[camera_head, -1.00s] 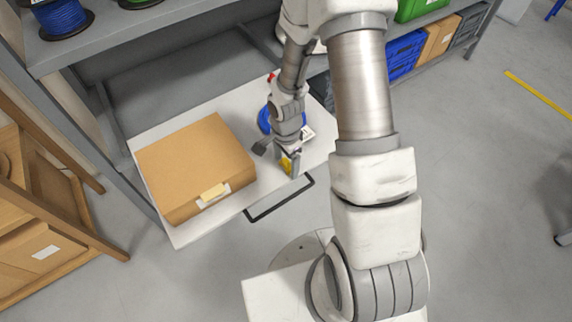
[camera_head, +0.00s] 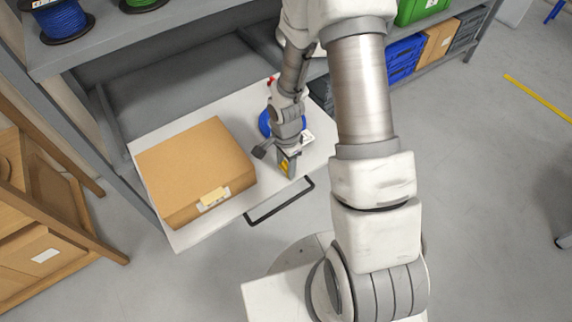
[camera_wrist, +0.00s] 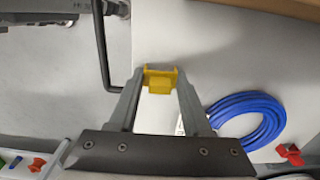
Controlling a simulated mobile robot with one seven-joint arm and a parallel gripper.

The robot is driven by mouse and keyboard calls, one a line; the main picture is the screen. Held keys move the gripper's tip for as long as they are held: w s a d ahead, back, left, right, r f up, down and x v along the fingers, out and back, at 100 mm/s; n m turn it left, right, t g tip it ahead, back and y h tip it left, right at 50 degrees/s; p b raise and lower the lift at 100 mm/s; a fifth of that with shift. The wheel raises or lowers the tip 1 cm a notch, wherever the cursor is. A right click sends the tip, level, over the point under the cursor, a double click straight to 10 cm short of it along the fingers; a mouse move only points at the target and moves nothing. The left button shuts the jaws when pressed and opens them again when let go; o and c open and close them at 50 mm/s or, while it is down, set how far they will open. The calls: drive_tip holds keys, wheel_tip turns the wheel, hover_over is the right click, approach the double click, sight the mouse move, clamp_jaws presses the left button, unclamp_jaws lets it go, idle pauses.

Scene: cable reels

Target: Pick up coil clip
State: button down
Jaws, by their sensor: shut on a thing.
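The coil clip is a small yellow piece. In the wrist view the yellow coil clip (camera_wrist: 159,80) sits between the tips of my gripper (camera_wrist: 158,76), with a fingertip against each side. In the head view my gripper (camera_head: 287,172) points down over the white drawer surface near its front edge, and a bit of the yellow clip (camera_head: 284,166) shows at the fingertips. My gripper is shut on the clip. Whether the clip still touches the surface I cannot tell.
A brown cardboard box (camera_head: 195,165) stands left of my gripper on the white drawer (camera_head: 185,235). A blue cable coil (camera_wrist: 257,121) and a red piece (camera_wrist: 290,154) lie close by. A black handle (camera_head: 283,207) runs along the drawer's front. Shelving stands behind.

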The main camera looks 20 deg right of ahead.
drive_tip(key=r, duration=0.1)
drive_tip(key=r+p, duration=0.1)
drive_tip(key=r, duration=0.1)
drive_tip(key=r+p, duration=0.1)
drive_tip(key=r, duration=0.1)
drive_tip(key=shift+d, duration=0.35)
drive_tip(key=s+d+r+p, duration=0.2)
drive_tip(key=d+r, duration=0.4)
drive_tip(key=d, duration=0.4)
drive_tip(key=shift+s+d+p, duration=0.25)
drive_tip(key=shift+s+p, duration=0.05)
drive_tip(key=shift+s, duration=0.4)
